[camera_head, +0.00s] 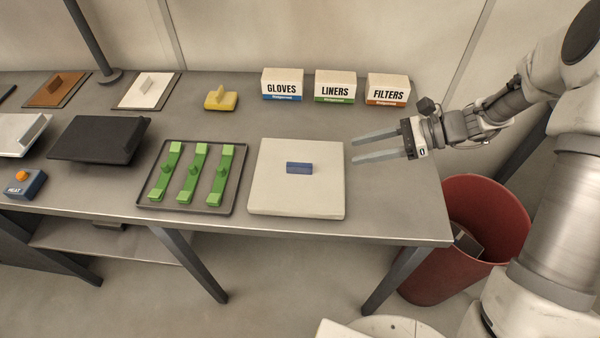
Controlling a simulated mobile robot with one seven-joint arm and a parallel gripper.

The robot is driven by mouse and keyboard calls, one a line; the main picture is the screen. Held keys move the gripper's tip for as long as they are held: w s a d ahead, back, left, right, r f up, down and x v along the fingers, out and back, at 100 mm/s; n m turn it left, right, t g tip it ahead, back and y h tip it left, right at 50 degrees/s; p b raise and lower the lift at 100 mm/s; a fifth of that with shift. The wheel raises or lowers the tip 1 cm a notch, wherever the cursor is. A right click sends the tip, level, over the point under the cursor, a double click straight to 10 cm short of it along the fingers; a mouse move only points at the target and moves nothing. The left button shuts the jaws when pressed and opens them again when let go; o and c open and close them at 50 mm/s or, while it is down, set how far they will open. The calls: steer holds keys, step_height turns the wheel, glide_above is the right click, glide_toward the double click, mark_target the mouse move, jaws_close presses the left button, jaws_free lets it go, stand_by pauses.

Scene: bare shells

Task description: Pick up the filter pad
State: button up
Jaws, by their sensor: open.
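My gripper (354,149) is open and empty, its two long fingers pointing left. It is over the right part of the table, just right of a pale square slab. The pale slab (270,190) lies on the table with a small blue block (299,168) on top near its middle. A white flat pad with an upright grip (146,90) lies on a dark plate at the back left. A brown one (57,89) lies farther left. No piece is labelled as the filter pad, so I cannot tell which it is.
Boxes marked GLOVES (283,85), LINERS (335,87) and FILTERS (388,89) stand at the back. A dark tray (229,208) holds green pieces. A yellow piece (221,98), a black press (98,139) and a HEAT button box (26,185) are left. A red bin (425,272) stands right.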

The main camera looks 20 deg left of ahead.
glide_toward(301, 164)
steer(key=x, duration=0.5)
steer(key=shift+w+d+f, duration=0.1)
steer(key=shift+w+f, duration=0.3)
steer(key=a, duration=0.1)
steer(key=s+a, duration=0.1)
steer(key=s+a+f, duration=0.1)
steer(key=a, duration=0.1)
steer(key=shift+f, duration=0.1)
steer(key=shift+s+a+f, duration=0.15)
steer(key=shift+a+f, duration=0.05)
steer(key=shift+a, duration=0.2)
jaws_close()
